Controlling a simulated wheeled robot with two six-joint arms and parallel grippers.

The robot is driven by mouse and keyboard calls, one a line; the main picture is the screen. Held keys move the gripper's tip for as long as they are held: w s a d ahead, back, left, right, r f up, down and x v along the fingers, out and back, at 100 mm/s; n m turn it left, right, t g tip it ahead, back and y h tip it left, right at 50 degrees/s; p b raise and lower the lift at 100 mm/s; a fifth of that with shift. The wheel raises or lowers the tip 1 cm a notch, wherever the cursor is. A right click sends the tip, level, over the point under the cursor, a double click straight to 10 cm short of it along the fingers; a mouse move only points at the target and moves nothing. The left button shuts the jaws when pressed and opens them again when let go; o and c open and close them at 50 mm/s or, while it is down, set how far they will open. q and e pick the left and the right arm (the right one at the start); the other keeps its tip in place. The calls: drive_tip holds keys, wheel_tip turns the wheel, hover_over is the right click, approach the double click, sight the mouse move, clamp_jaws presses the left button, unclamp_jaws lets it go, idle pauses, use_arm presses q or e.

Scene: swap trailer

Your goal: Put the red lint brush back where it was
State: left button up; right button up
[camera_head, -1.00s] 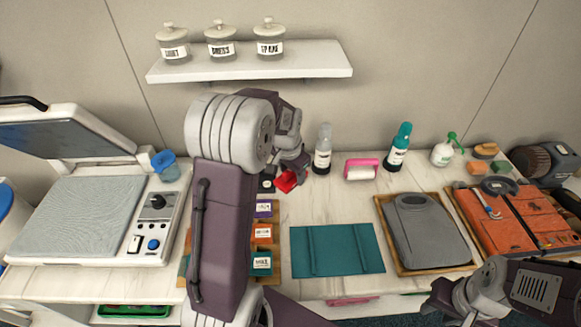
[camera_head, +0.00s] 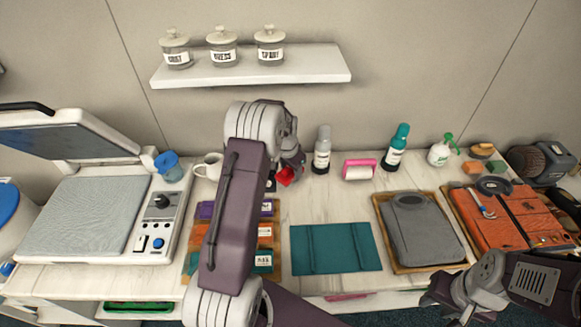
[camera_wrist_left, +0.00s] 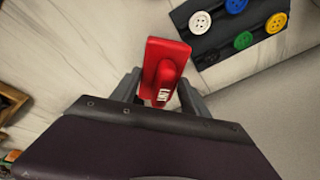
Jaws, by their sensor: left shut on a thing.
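The red lint brush (camera_head: 287,175) is held in my left gripper (camera_head: 292,165) above the back of the worktop, left of the grey-and-black spray bottle. In the left wrist view the brush (camera_wrist_left: 166,58) sits between the two fingers of the left gripper (camera_wrist_left: 158,88), which is shut on it, with a white label on its handle. I cannot tell whether the brush touches the worktop. My right gripper (camera_head: 452,298) hangs at the lower right, empty-looking and dark; its jaw opening is not clear.
A dark button card (camera_wrist_left: 238,28) lies near the brush. A grey-and-black bottle (camera_head: 322,150), pink lint roller (camera_head: 358,170) and teal bottle (camera_head: 396,148) stand right. A white mug (camera_head: 208,167) and heat press (camera_head: 85,215) are left. A teal folded cloth (camera_head: 335,249) lies in front.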

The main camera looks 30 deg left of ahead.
sight(288, 178)
use_arm(q)
drive_tip(key=shift+f, duration=0.3)
drive_tip(key=shift+f+b, duration=0.3)
drive_tip(key=shift+b, duration=0.1)
drive_tip(key=o, duration=1.3)
drive_tip(key=shift+r, duration=0.15)
drive_tip(key=a+v, duration=0.1)
drive_tip(key=v, duration=1.2)
drive_tip(key=s+d+f+n, duration=0.1)
drive_tip(key=s+d+f, duration=0.1)
drive_tip(key=s+d, duration=0.3)
drive_tip(key=s+d+f+n+g, duration=0.1)
drive_tip(key=s+d, duration=0.4)
drive_tip(key=s, duration=0.4)
drive_tip(key=s+d+f+n+g+h, duration=0.1)
drive_tip(key=s+d+f, duration=0.1)
drive_tip(key=s+d, duration=0.3)
drive_tip(key=shift+s+d+f, duration=0.1)
drive_tip(key=shift+s+f, duration=0.05)
drive_tip(key=shift+s, duration=0.6)
drive_tip(key=shift+s+d+f, duration=0.1)
drive_tip(key=shift+s+f, duration=0.05)
drive_tip(key=shift+s, duration=0.55)
